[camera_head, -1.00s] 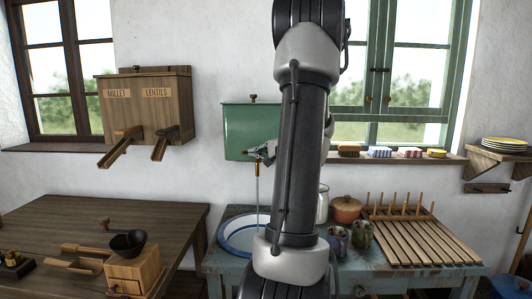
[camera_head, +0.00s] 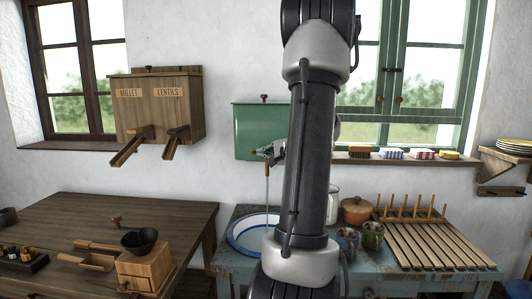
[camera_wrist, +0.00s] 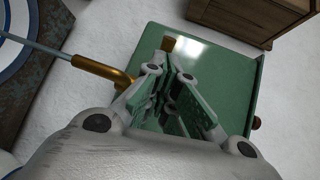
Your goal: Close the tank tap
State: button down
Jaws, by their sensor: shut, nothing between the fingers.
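The green tank (camera_head: 251,130) hangs on the white wall, partly hidden behind my arm. It also fills the middle of the wrist view (camera_wrist: 225,112). Its brass tap (camera_wrist: 101,69) sticks out to the left there, with a thin stream of water (camera_wrist: 45,48) leaving its end. In the head view the stream (camera_head: 267,190) falls into the blue-rimmed white basin (camera_head: 236,243). A small brass piece (camera_wrist: 167,44) shows just beyond my fingers. My gripper (camera_head: 271,154) is at the tank's front by the tap. In the wrist view its fingers (camera_wrist: 173,85) are shut and empty; whether they touch the brass cannot be told.
A wooden millet and lentils dispenser (camera_head: 157,107) hangs left of the tank. Below are a dark wooden table (camera_head: 170,212) and a blue bench with a slatted rack (camera_head: 435,240), a lidded pot (camera_head: 356,210) and mugs. A windowsill (camera_head: 400,160) holds small items.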

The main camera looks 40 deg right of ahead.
jog(key=shift+w+a+m+h, duration=0.25)
jog(key=shift+w+m+h, duration=0.2)
jog(key=shift+w+h, duration=0.2)
jog(key=shift+w+a+m+h, duration=0.2)
jog(key=shift+w+m+h, duration=0.3)
jog(key=shift+w, duration=0.2)
jog(key=shift+w+r, duration=0.1)
jog(key=shift+w, duration=0.05)
jog(key=shift+w+r, duration=0.2)
jog(key=shift+w, duration=0.05)
jog(key=shift+a, duration=0.1)
